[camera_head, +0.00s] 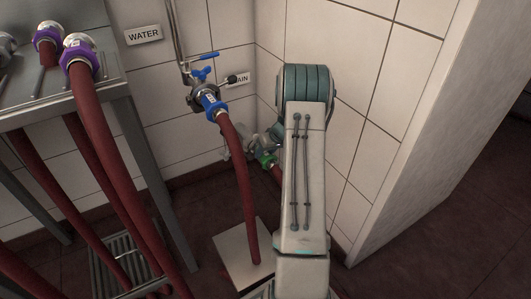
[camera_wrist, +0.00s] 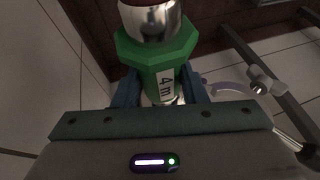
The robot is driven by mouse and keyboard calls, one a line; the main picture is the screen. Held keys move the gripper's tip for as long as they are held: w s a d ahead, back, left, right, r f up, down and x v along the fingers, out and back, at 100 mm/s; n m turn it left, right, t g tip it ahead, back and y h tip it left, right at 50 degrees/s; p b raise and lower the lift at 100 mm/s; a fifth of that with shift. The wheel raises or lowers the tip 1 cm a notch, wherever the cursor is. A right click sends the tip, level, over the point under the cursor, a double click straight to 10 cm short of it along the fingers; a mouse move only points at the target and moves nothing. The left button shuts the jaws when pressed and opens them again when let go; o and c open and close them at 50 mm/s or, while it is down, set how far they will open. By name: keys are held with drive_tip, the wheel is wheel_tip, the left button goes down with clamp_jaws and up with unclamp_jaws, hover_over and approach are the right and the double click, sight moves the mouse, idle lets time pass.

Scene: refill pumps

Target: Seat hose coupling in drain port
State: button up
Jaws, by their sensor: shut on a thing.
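A green hose coupling (camera_wrist: 160,50) marked "4 m" sits between the two fingers of my gripper (camera_wrist: 160,92) in the wrist view. Its shiny metal end (camera_wrist: 150,18) points to the top of that view. In the head view the green coupling (camera_head: 266,160) shows just left of my arm, with a short piece of red hose beside it. My arm hides most of the gripper there. A grey fitting (camera_head: 238,143) stands near the wall, left of the coupling, below the partly covered DRAIN sign (camera_head: 239,80). I cannot tell whether coupling and fitting touch.
A blue-collared red hose (camera_head: 240,175) hangs from the valve (camera_head: 205,92) close to the left of my arm. A metal table (camera_head: 110,90) with purple-collared hoses stands at left. A wall corner is behind my arm and a white wall edge (camera_head: 430,130) at right.

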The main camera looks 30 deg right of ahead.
drive_tip(key=o, duration=1.4)
drive_tip(key=shift+c, duration=0.2)
drive_tip(key=p+v, duration=0.4)
drive_tip(key=v, duration=0.9)
drive_tip(key=shift+s+r+p, duration=0.2)
drive_tip(key=shift+r+p, duration=0.15)
drive_tip(key=shift+p, duration=0.05)
drive_tip(key=shift+d, duration=0.1)
